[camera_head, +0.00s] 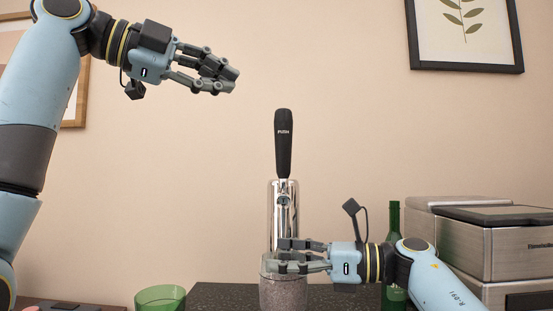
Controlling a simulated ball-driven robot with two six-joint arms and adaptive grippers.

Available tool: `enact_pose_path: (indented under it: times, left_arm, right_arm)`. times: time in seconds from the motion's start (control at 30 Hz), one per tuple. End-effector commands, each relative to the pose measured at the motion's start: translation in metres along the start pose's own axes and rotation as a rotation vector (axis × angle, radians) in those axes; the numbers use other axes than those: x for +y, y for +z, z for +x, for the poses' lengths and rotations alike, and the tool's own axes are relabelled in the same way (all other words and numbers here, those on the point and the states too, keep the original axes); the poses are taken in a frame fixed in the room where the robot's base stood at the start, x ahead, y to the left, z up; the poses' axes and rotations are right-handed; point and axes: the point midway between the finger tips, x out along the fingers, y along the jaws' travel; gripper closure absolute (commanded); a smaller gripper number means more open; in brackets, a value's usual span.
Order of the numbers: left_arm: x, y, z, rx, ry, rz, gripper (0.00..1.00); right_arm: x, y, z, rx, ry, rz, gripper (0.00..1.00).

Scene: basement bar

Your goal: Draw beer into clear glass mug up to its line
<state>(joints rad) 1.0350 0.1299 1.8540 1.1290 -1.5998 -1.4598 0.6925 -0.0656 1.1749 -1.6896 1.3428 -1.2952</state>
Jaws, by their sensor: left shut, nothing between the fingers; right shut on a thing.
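A chrome beer tap (284,210) with a black handle (283,145) marked PUSH stands upright at the middle of the counter. A clear glass mug (283,292) stands under and in front of the tap. My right gripper (275,256) is shut on the mug near its rim, reaching in from the right. Its fingers cover part of the rim, and the mug's lower part is cut off by the picture's bottom edge. I cannot make out a fill line or beer in it. My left gripper (232,80) is shut and empty, high to the left of the handle.
A green glass (160,298) stands at the lower left. A green bottle (394,255) is behind my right arm. Steel appliances (500,245) fill the right side. The dark counter (222,294) shows bare left of the mug. Space around the handle is free.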

Motion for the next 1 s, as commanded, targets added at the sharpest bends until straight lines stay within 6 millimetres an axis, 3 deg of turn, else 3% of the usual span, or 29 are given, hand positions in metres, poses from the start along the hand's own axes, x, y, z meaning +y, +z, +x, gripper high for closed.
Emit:
enact_pose_path:
  times: [0.07, 0.23, 0.4, 0.5, 0.63, 1.0]
  left_arm:
    - [-0.006, -0.015, -0.009, 0.006, -0.101, 0.142, 1.0]
    - [0.028, -0.03, -0.023, -0.007, -0.245, 0.349, 1.0]
    - [0.073, -0.033, -0.026, -0.014, -0.251, 0.368, 1.0]
    - [0.091, -0.027, -0.023, -0.017, -0.226, 0.342, 1.0]
    - [0.099, -0.023, -0.021, -0.019, -0.213, 0.324, 1.0]
    - [0.099, -0.023, -0.019, -0.019, -0.212, 0.322, 1.0]
  right_arm:
    - [0.0, 0.002, 0.0, -0.002, 0.0, -0.002, 0.85]
    - [0.0, 0.002, 0.0, -0.002, 0.0, -0.001, 0.85]
    - [0.0, 0.002, 0.0, -0.002, 0.0, -0.001, 0.85]
    - [0.0, 0.002, 0.0, -0.002, 0.0, -0.001, 0.85]
    - [0.0, 0.002, 0.0, -0.002, 0.0, -0.001, 0.85]
    - [0.0, 0.002, 0.0, -0.002, 0.0, -0.002, 0.85]
